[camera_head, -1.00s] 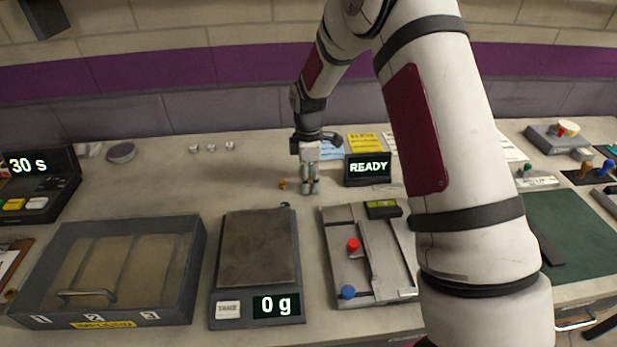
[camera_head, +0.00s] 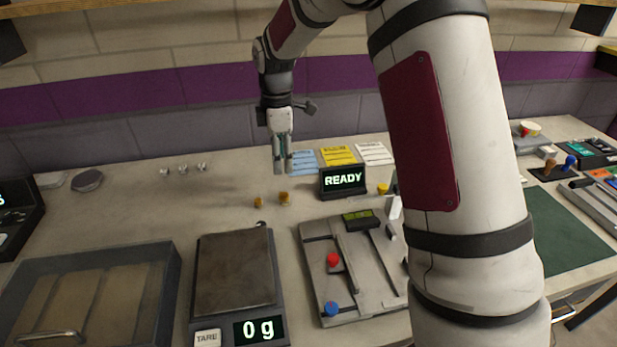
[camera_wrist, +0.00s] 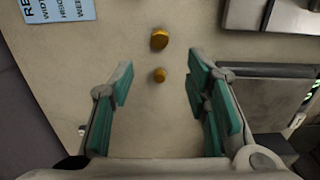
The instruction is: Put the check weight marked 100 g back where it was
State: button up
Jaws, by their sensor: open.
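Two brass check weights stand on the bench in the head view: a smaller one (camera_head: 258,202) on the left and a larger one (camera_head: 285,198) close to its right. The wrist view shows the larger one (camera_wrist: 159,39) above the smaller one (camera_wrist: 159,74). No mark can be read on either. My gripper (camera_head: 281,168) is raised above and behind them, fingers pointing down. The scale (camera_head: 235,270) has a bare pan and reads 0 g.
A READY display (camera_head: 343,181) stands right of the weights, with a yellow object (camera_head: 383,188) beside it. The slot track (camera_head: 350,265) with red and blue knobs lies in front. A lidded case (camera_head: 90,290) is at the front left. The bench left of the weights is mostly clear.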

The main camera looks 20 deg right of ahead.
jog(key=s+r+m+t, duration=0.2)
jog(key=s+r+m, duration=0.6)
jog(key=s+r, duration=0.8)
jog(key=s+f+m+t, duration=0.2)
jog(key=s+m, duration=0.5)
jog(key=s, duration=1.2)
jog(key=shift+d+m, duration=0.15)
jog(key=shift+m, duration=0.25)
